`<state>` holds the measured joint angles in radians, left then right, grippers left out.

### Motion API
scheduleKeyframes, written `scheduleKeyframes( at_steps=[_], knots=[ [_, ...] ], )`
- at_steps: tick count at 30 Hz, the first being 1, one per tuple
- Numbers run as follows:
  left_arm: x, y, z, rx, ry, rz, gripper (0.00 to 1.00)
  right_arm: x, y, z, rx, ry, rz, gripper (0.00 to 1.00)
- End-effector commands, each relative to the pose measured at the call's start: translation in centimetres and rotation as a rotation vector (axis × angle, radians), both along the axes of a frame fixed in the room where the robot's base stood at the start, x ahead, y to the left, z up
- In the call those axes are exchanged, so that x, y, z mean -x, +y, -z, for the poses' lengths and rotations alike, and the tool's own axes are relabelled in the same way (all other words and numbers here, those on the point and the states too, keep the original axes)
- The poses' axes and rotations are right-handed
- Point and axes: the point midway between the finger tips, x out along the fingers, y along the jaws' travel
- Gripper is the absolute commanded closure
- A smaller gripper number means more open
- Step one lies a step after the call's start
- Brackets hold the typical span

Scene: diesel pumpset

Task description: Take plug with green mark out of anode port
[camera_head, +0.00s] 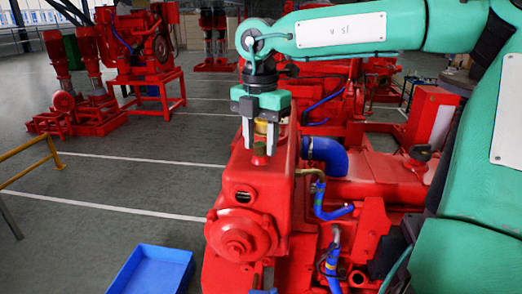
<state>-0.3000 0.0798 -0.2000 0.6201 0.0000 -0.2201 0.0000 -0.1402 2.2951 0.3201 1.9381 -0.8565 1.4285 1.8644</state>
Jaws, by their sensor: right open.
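My right gripper (261,138) points down over the top of the red pump engine (225,175), its two grey fingers apart. A small yellow, brass-like piece (262,127) shows between the fingers. The fingertips end a little above or beside this plug; contact cannot be made out. No label for the anode port can be read. My left gripper is not in view.
A blue open bin (152,272) stands on the grey floor at the lower left. A blue hose elbow (328,157) and blue pipes (325,205) lie right of the plug. A yellow rail (28,172) is at far left; other red machines (140,50) stand behind.

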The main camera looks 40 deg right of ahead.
Motion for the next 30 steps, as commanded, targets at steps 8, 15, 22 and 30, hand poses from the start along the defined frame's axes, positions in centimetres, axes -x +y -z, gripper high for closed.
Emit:
scheduleKeyframes(
  at_steps=[8,15,22,30],
  knots=[
    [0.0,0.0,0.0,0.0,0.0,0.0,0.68,0.0,0.0,0.0,0.0,0.0,0.045,0.6],
    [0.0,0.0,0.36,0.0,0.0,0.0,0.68,0.01,0.01,0.11,0.001,-0.001,0.044,0.6],
    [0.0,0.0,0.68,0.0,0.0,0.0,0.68,0.06,0.05,-0.01,0.0,-0.001,0.044,0.6],
    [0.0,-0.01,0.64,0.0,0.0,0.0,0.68,0.06,0.04,-0.01,0.0,0.0,0.043,0.89]
  ],
)
